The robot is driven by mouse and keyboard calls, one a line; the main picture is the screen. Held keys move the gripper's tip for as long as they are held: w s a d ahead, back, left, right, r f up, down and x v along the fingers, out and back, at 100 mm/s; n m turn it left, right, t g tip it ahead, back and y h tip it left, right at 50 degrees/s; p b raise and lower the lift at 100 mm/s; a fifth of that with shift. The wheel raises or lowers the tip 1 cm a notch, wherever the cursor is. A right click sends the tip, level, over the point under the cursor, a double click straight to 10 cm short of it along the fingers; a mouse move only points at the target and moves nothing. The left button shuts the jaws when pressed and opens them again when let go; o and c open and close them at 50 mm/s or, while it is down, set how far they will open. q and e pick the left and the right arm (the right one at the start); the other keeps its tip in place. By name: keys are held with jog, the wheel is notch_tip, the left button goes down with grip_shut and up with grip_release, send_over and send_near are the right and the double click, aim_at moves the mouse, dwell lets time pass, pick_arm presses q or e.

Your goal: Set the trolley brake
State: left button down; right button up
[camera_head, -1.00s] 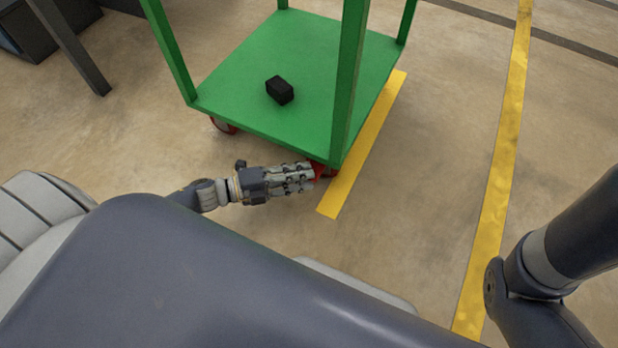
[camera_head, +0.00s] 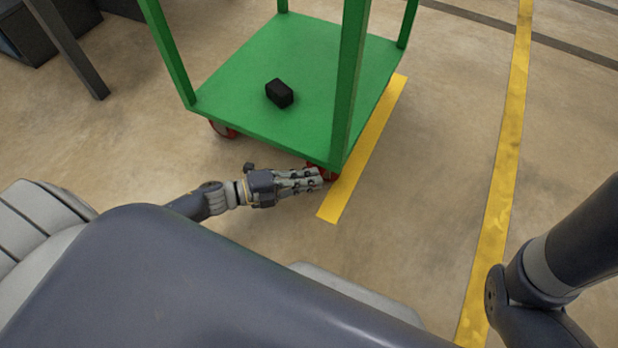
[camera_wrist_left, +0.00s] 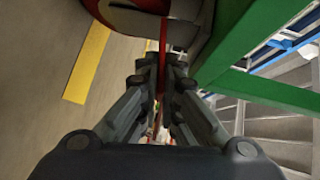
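The green trolley (camera_head: 235,80) stands in front of me, with a red caster (camera_head: 222,129) under its near left corner. Another red caster (camera_head: 322,168) is under its near right corner and shows large at the top of the left wrist view (camera_wrist_left: 135,18). My left gripper (camera_head: 321,177) is low beside this caster, its fingertips at or very near it. Its fingers are drawn close together. A thin red strip (camera_wrist_left: 164,45) shows in line with the narrow gap between them; I cannot tell if they grip it. The brake itself is not clearly distinguishable. My right gripper is out of view.
A small black box (camera_head: 279,93) lies on the trolley's lower deck. A yellow floor stripe (camera_head: 350,190) runs by the trolley's right side, and a longer one (camera_head: 497,190) lies further right. The floor between them is clear. Dark furniture (camera_head: 65,45) stands at far left.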

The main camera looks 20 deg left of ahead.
pick_arm(q)
notch_tip(320, 180, down, 2)
jog(key=m+t+h+b, duration=0.1)
jog(key=b, duration=0.3)
jog(key=shift+f+m, duration=0.15)
jog(key=shift+m, duration=0.25)
jog(key=shift+m+t+h+b, duration=0.35)
jog(key=shift+m+t+h, duration=0.05)
jog(key=shift+m+h, duration=0.1)
jog(key=c, duration=1.8)
grip_release()
jog(key=v, duration=1.2)
